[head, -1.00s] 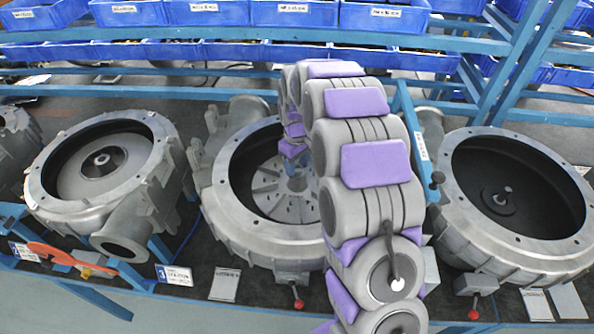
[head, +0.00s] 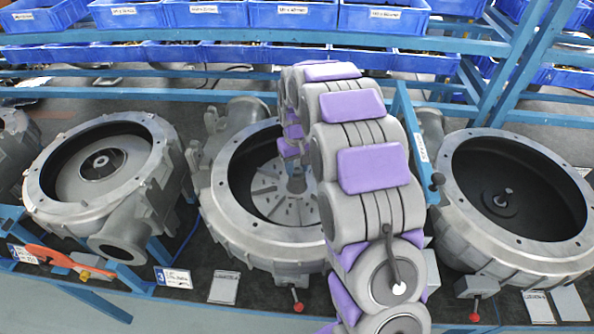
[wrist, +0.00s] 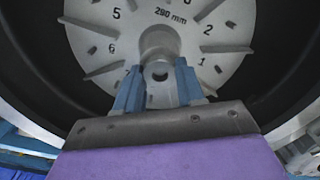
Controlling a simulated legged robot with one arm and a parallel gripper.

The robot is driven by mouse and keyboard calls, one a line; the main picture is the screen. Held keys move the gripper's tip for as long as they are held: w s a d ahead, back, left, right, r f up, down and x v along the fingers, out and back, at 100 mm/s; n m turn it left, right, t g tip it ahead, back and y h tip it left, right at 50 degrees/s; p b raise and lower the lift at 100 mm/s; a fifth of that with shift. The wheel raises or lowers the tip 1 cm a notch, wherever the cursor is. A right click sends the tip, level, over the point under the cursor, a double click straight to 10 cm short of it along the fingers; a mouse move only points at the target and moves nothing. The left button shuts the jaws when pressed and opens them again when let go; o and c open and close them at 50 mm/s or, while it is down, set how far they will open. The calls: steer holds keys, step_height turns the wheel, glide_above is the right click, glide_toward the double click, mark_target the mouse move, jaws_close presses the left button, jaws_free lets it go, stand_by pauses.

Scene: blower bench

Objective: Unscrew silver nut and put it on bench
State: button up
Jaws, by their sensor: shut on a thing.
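The middle blower housing (head: 215,215) stands open on the bench, with a pale, numbered impeller disc (head: 265,195) inside. A grey hub (head: 297,179) rises at its centre. In the wrist view, the impeller disc (wrist: 105,50) has printed numbers and raised vanes around the hub (wrist: 160,42). My gripper (wrist: 158,82) has its two blue fingers on either side of a small silver-grey piece (wrist: 160,73) at the hub, taken as the silver nut. It is shut on this piece; the nut's edges are partly hidden. In the head view, my arm covers the housing's right side.
Similar open housings stand at left (head: 55,195) and right (head: 460,220). An orange tool (head: 62,258) lies at the front left. Blue bins (head: 292,14) line the shelf behind. Red-knobbed levers (head: 298,306) stick out at the front edge. Dark bench surface (head: 225,262) shows in front.

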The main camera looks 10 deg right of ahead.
jaws_close()
steer(key=n, duration=0.6)
steer(key=shift+a+n, duration=0.1)
steer(key=shift+n, duration=0.2)
steer(key=n+p, duration=0.1)
steer(key=n, duration=0.2)
steer(key=shift+n, duration=0.4)
steer(key=n+p, duration=0.1)
steer(key=n, duration=0.2)
steer(key=shift+n, duration=0.4)
steer(key=n+p, duration=0.2)
steer(key=n, duration=0.4)
steer(key=n+p, duration=0.1)
steer(key=n, duration=0.4)
steer(key=o, duration=0.8)
jaws_free()
